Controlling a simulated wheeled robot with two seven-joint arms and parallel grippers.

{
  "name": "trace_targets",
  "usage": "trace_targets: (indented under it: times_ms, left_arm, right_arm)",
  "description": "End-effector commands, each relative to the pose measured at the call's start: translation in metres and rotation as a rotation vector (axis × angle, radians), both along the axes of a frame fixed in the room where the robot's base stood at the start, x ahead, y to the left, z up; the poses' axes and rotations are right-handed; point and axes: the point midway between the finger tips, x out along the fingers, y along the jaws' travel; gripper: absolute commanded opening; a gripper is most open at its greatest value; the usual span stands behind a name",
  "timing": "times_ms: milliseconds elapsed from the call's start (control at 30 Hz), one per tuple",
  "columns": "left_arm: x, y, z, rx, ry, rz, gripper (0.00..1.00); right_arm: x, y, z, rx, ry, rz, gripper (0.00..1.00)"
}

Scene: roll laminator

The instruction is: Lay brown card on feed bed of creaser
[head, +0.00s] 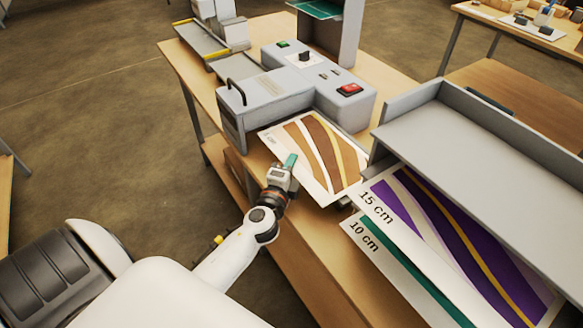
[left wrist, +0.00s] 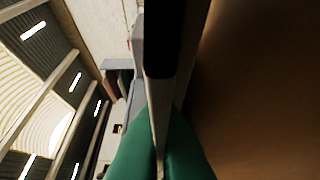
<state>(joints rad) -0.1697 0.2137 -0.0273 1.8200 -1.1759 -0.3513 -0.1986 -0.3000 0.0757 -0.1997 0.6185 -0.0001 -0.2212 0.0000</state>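The brown card (head: 325,160), white-edged with brown, white and yellow curved bands, lies at the front opening of the grey creaser (head: 265,102). Its far edge is at the machine's mouth; the feed bed under it is mostly hidden. My left gripper (head: 290,162), with green fingertips, is at the card's left edge. In the left wrist view the green fingertips (left wrist: 160,150) are close together with a thin edge between them, and a brown surface fills the right side. My right gripper is not in view.
A grey rack (head: 480,140) at the right holds a purple striped card marked 15 cm (head: 430,225) and a green one marked 10 cm (head: 400,265). Another machine (head: 215,35) stands at the back left of the wooden table (head: 385,85). Floor is open at left.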

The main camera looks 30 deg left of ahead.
Motion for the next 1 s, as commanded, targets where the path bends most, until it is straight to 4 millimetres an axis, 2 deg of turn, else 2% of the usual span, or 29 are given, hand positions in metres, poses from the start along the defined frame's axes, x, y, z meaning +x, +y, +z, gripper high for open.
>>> trace_targets:
  times_ms: [33, 133, 433, 567, 600, 933, 1000]
  left_arm:
    - [0.0, -0.0002, -0.0058, 0.0, 0.0, 0.0, 0.0]
    - [0.0001, -0.0004, -0.0062, -0.001, -0.001, -0.001, 0.0]
    - [0.0001, -0.0003, -0.01, -0.001, -0.001, -0.001, 0.0]
    - [0.0, -0.0003, -0.0085, 0.0, 0.0, -0.001, 0.22]
    - [0.0, -0.0003, -0.0085, 0.0, 0.0, -0.001, 0.24]
    - [0.0001, -0.0002, -0.0035, 0.0, 0.0, -0.001, 0.24]
    - [-0.0072, -0.0024, -0.0078, -0.001, 0.001, -0.001, 0.24]
  right_arm:
    - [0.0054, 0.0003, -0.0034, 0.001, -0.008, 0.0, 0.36]
    - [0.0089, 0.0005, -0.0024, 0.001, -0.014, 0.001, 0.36]
    - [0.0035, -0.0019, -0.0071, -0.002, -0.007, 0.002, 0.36]
    - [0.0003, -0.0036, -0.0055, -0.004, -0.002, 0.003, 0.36]
    - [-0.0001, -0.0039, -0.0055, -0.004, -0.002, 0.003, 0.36]
    - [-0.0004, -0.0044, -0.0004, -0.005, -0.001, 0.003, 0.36]
    - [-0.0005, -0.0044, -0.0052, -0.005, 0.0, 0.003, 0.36]
